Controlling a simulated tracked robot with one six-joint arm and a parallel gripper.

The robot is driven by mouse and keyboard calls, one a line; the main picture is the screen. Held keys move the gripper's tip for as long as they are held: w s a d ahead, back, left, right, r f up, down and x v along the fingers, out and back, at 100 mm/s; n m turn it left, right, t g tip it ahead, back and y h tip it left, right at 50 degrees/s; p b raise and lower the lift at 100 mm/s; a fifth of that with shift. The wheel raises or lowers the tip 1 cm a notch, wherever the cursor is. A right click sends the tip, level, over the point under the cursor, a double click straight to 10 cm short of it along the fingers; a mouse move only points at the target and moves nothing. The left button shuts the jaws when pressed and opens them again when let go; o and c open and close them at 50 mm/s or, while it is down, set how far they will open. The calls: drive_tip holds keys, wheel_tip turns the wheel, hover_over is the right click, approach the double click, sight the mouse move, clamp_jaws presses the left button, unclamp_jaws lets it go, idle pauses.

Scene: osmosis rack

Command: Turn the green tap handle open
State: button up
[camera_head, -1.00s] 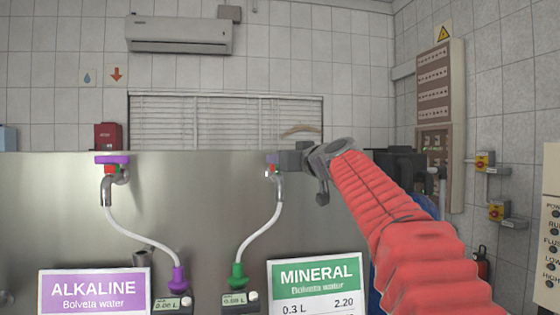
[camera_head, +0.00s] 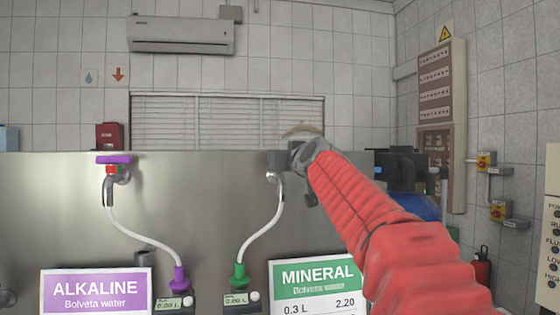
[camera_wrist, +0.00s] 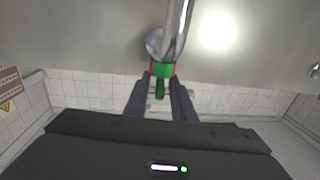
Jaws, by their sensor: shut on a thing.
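The green tap handle (camera_wrist: 163,71) shows in the wrist view at the tap's base, with its narrow end between the two dark fingers of my gripper (camera_wrist: 160,87). My gripper is shut on this handle. The metal mineral tap (camera_wrist: 175,30) runs up out of the wrist view. In the head view my gripper (camera_head: 282,160) is at the top of the mineral tap (camera_head: 274,180) and hides the handle. A white hose (camera_head: 265,236) runs from this tap to a green fitting (camera_head: 238,276).
The alkaline tap (camera_head: 116,174) with a purple handle (camera_head: 115,159) stands to the left on the same steel panel (camera_head: 190,195). Purple (camera_head: 96,290) and green (camera_head: 316,286) price signs stand in front. Wall switches (camera_head: 486,160) are at the right.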

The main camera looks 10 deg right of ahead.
drive_tip(key=shift+r, duration=0.15)
drive_tip(key=o, duration=0.7)
drive_tip(key=shift+s, duration=0.1)
drive_tip(key=s, duration=0.4)
drive_tip(key=s+d, duration=0.1)
drive_tip(key=s, duration=0.8)
drive_tip(key=shift+s+d, duration=0.3)
drive_tip(key=shift+c, duration=0.4)
